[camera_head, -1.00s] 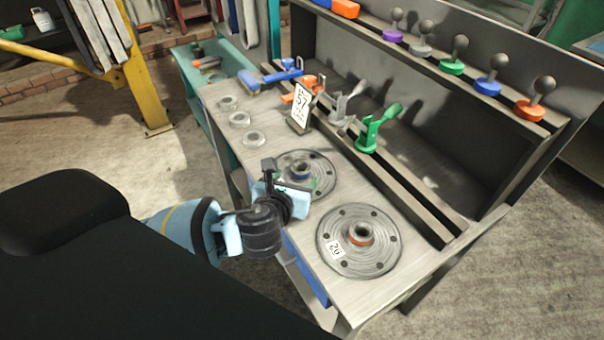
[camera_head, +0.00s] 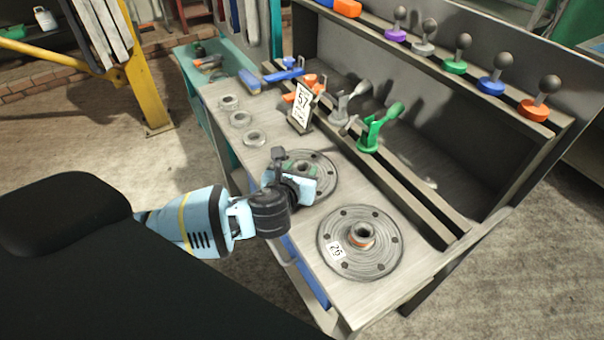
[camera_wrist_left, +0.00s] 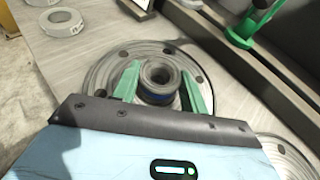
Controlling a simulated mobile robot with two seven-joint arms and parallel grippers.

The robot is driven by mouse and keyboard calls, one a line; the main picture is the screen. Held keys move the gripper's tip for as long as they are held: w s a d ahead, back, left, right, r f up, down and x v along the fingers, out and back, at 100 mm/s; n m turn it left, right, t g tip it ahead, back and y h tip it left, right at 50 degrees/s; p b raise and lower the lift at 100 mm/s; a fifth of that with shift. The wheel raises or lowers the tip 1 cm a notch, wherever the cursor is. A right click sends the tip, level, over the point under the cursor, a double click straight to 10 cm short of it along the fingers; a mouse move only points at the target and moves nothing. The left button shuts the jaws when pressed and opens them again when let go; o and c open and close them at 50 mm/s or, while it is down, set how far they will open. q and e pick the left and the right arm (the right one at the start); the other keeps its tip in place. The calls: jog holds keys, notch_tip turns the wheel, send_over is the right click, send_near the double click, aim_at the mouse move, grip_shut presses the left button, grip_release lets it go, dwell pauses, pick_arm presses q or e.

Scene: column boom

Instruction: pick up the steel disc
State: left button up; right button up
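Two large grey steel discs lie flat on the bench top. The farther disc (camera_head: 326,176) has a raised hub with a blue band, and the nearer disc (camera_head: 382,258) has a hub with an orange band and a white number label. My left gripper (camera_head: 299,166) is over the farther disc and partly hides it in the head view. In the left wrist view, the green fingers (camera_wrist_left: 160,88) are open, one on each side of the blue-banded hub (camera_wrist_left: 158,73). I cannot tell whether they touch it. My right gripper is not in view.
Several small grey rings (camera_head: 254,138) lie along the bench's left side. A 57 sign (camera_head: 302,107) and a green clamp (camera_head: 377,131) stand behind the discs. A shelf (camera_head: 440,62) with coloured knobbed pieces rises at the back. Bare bench top (camera_head: 345,293) shows in front.

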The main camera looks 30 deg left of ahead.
aim_at(300, 160)
pick_arm(q)
jog(key=c, duration=0.7)
jog(key=shift+w+r, duration=0.1)
jog(key=shift+r, duration=0.05)
grip_shut()
jog(key=shift+r, duration=1.4)
jog(key=s+a+r, duration=0.1)
jog(key=s+a, duration=0.1)
jog(key=s, duration=0.5)
jog(key=s+a+r, duration=0.1)
jog(key=s+a, duration=0.1)
jog(key=s, duration=0.6)
jog(key=shift+s+a+p, duration=0.15)
jog(key=shift+a+p, duration=0.25)
jog(key=shift+r, duration=0.1)
